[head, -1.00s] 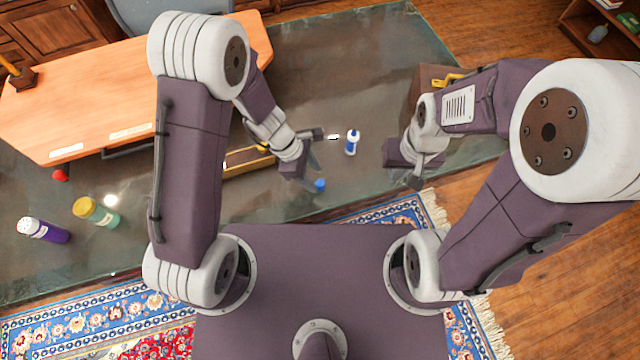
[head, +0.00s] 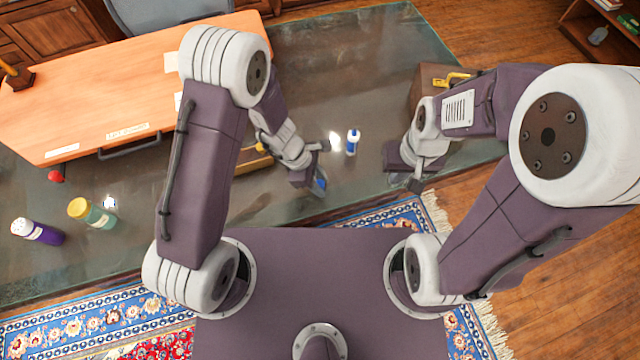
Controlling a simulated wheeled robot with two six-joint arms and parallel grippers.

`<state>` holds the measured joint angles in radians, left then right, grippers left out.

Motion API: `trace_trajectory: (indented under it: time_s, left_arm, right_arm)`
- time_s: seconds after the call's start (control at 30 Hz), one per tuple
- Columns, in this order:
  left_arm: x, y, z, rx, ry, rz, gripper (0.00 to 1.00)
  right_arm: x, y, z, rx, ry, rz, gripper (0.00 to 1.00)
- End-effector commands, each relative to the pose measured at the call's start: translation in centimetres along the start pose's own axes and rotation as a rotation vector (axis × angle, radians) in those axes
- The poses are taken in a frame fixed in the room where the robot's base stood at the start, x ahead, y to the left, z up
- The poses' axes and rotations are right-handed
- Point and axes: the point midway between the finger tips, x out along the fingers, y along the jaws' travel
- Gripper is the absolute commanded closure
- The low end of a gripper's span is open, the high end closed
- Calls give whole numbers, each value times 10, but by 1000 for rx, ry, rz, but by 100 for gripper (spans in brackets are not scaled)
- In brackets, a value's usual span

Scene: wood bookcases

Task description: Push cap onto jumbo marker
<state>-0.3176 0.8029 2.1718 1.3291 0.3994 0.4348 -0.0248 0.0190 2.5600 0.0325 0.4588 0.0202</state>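The jumbo marker, blue and white (head: 352,142), stands upright on the dark glossy tabletop (head: 345,60), right of my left gripper. A small blue cap (head: 320,184) is low on the table near the front edge, right at the fingertips of my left gripper (head: 317,178). The fingers partly cover the cap; I cannot tell whether they grip it. My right gripper (head: 416,180) hangs over the table to the right of the marker, apart from it. Its fingertips are too small and overlapped to show their opening.
A purple bottle (head: 38,232) and a yellow-capped green bottle (head: 93,213) are at the left. An orange-brown wooden desk organiser or board (head: 110,100) covers the back left. A brown box (head: 428,82) stands behind my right arm. Table around the marker is clear.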

Motion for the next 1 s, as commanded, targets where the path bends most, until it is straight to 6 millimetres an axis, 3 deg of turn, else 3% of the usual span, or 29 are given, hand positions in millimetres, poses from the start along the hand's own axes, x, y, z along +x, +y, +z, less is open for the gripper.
trace_trajectory:
  time_s: [0.03, 0.1, 0.47, 0.73, 0.8, 1.0]
  left_arm:
    - [0, 0, 0, 0, 0, 0, 84]
    - [0, 0, 0, 0, 0, 0, 100]
    - [-4, 0, 2, 0, 0, 0, 100]
    - [-44, 0, 18, 2, -1, 2, 100]
    - [-42, -12, 29, 5, -1, -1, 100]
    - [-56, -47, 68, 8, -1, -1, 100]
  right_arm:
    - [0, 0, 0, 0, 0, 0, 100]
    - [0, 0, 0, 0, 0, 0, 100]
    - [-2, 0, 0, 0, 0, 0, 100]
    - [-23, 0, -2, 0, 0, 0, 100]
    - [-14, 0, -2, 0, 0, 0, 100]
    - [-14, 0, -1, 0, 0, 0, 100]
